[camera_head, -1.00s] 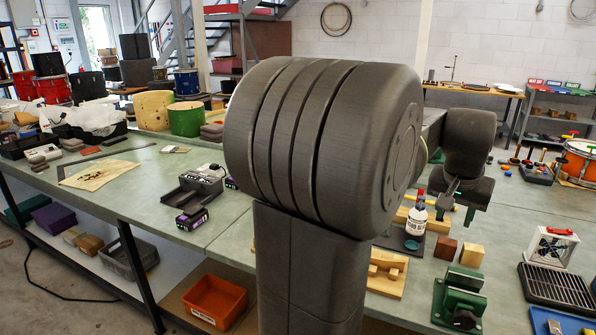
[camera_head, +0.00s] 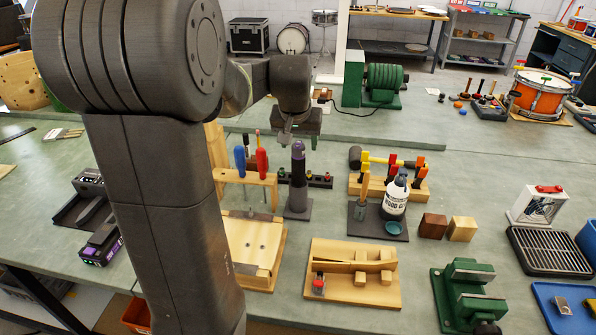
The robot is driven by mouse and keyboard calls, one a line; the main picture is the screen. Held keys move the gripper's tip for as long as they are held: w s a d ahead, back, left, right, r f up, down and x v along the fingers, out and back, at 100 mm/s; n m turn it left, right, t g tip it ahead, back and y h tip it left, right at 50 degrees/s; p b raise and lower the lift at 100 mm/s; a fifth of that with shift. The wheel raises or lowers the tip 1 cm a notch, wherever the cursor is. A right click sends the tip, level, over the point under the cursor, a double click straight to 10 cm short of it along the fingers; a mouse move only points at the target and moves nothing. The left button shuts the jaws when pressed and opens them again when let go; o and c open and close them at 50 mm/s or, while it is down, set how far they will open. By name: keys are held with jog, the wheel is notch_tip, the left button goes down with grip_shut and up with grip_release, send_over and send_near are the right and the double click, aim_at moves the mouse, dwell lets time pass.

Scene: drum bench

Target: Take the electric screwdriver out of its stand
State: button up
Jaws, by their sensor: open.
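The electric screwdriver (camera_head: 298,163), a dark upright cylinder with a purplish top, stands in its stand (camera_head: 297,203), a grey holder with a flat base on the bench. My gripper (camera_head: 299,142) is open and points down at the screwdriver's upper end. Its two short fingers show to either side of the screwdriver's top in the picture. I cannot tell whether they touch it or how far they stand from it in depth.
A wooden rack (camera_head: 246,177) with blue and red-handled screwdrivers stands just left of the stand. A white glue bottle (camera_head: 395,197) stands to the right, with a hammer rack (camera_head: 377,190) behind it. A wooden jig (camera_head: 352,272) lies in front.

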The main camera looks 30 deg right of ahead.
aim_at(299, 156)
jog(key=shift+a+p+x, duration=0.1)
jog(key=shift+p+x, duration=0.1)
jog(key=shift+x, duration=1.35)
jog(key=shift+a+p+x, duration=0.15)
jog(key=shift+p+x, duration=0.05)
jog(key=shift+x, duration=1.3)
jog(key=shift+s+f, duration=0.1)
jog(key=shift+s, duration=0.05)
jog(key=shift+c, duration=0.2)
grip_shut()
notch_tip(299, 156, up, 10)
jog(key=shift+r, duration=0.1)
jog(key=shift+r, duration=0.45)
